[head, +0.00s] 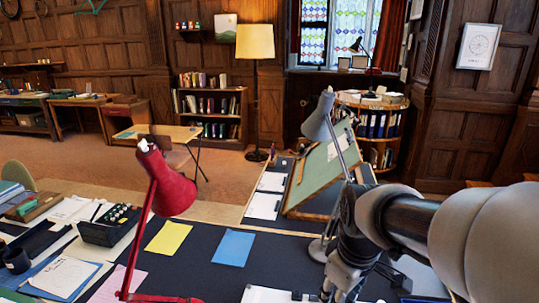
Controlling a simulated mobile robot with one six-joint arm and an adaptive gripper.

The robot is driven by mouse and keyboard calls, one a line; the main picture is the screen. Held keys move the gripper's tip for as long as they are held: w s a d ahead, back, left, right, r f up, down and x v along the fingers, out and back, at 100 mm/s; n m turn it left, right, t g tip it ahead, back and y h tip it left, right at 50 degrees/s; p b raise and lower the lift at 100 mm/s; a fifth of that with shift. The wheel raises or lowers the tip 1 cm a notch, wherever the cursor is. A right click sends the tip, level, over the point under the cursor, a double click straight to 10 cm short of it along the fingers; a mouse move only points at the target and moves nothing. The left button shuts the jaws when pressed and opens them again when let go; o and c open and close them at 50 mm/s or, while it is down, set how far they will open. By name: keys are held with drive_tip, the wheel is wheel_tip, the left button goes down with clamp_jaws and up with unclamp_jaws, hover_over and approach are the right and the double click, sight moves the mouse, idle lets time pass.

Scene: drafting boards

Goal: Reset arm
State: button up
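My arm (460,235) comes in from the right edge and bends down over the dark desk. My gripper (342,290) is at the bottom edge, pointing down; its fingertips are not clearly seen, so I cannot tell whether it is open or shut. A red desk lamp (172,190) stands on the left, its shade bent over to the right on a thin red arm. A grey desk lamp (319,118) stands behind my arm, its shade tilted; my arm hides part of its stem.
A green tilted drafting board (323,173) stands close behind my arm. Carpet (70,155) lies open beyond.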

drive_tip(key=s+r+m+t, duration=0.2)
drive_tip(key=s+m, duration=0.5)
drive_tip(key=s, duration=0.9)
drive_tip(key=shift+s+r+m, duration=0.3)
drive_tip(key=shift+s+r, duration=0.05)
drive_tip(key=shift+r, duration=0.45)
